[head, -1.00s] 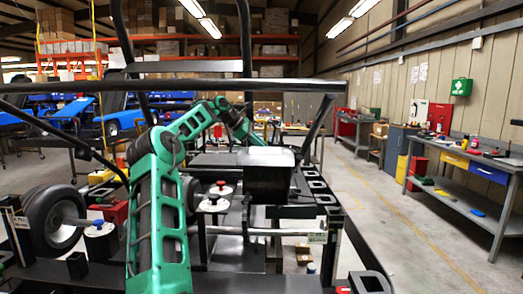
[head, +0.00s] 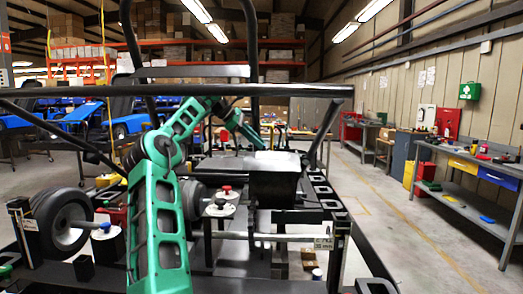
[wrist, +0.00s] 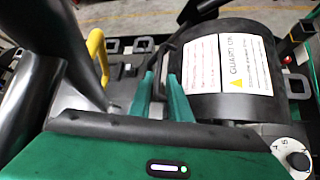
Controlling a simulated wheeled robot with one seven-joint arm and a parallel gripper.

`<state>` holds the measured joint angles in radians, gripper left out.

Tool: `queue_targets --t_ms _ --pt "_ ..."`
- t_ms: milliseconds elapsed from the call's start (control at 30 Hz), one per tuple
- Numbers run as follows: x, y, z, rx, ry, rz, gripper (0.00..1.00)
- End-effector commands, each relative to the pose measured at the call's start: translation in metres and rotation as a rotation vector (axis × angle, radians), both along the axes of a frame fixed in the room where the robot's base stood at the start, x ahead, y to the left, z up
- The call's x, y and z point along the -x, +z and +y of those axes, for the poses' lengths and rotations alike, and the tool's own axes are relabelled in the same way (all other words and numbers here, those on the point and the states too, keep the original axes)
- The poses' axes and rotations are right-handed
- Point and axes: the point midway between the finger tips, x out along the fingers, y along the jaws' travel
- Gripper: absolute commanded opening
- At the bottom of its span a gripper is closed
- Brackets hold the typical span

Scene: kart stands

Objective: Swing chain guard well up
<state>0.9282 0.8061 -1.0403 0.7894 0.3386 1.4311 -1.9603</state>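The chain guard (wrist: 225,65) is a dark rounded cover with white labels and a yellow warning triangle, right of centre in the wrist view. In the head view the guard (head: 274,186) sits down at the middle of the kart frame, its pale label on top. A dark handle bar (wrist: 182,38) runs along the guard's left side. My gripper (wrist: 161,82) has its two green fingers either side of this bar, close against it, and looks shut on it. In the head view my green arm reaches over to the guard's far side, and the fingertips are hidden there.
A black wheel (head: 62,220) stands at the left. A knob (wrist: 299,160) is near the guard in the wrist view. A workbench (head: 466,190) lines the right wall, with clear floor (head: 385,210) before it.

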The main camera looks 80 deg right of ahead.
Motion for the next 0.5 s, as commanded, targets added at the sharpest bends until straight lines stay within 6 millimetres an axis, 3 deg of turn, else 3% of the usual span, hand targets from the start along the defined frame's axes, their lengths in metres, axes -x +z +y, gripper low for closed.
queue_targets --t_ms 200,500 --pt "-0.016 0.015 0.006 0.0 0.0 0.0 0.17" --pt "-0.019 0.018 0.007 0.0 0.0 0.001 0.17"
